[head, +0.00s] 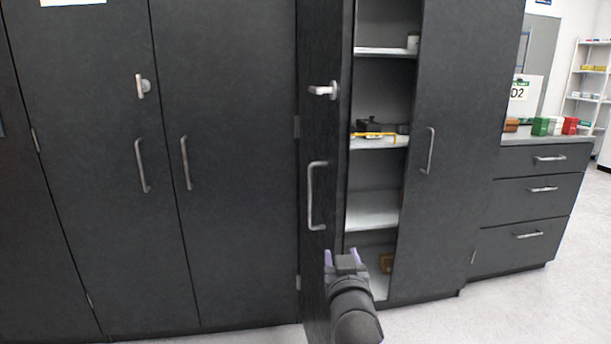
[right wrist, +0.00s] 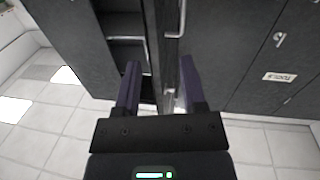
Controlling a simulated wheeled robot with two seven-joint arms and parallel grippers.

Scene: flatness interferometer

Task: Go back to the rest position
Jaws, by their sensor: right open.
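My right gripper (head: 342,258) is low in front of the open dark cabinet, near the lower part of its open door (head: 316,130). It also shows in the right wrist view (right wrist: 158,80), with its two purple fingers apart and nothing between them. A door handle (head: 316,195) lies above the gripper in the head view, and the gripper appears clear of it. Whether the gripper touches the door panel cannot be told. My left gripper is in neither view.
The cabinet's shelves (head: 372,212) show beside the door, with a dark item and a yellow one on a middle shelf. Closed dark cabinets (head: 90,230) stand at left. A drawer unit (head: 530,205) with coloured boxes on top stands at right. Pale floor (head: 520,310) is clear at lower right.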

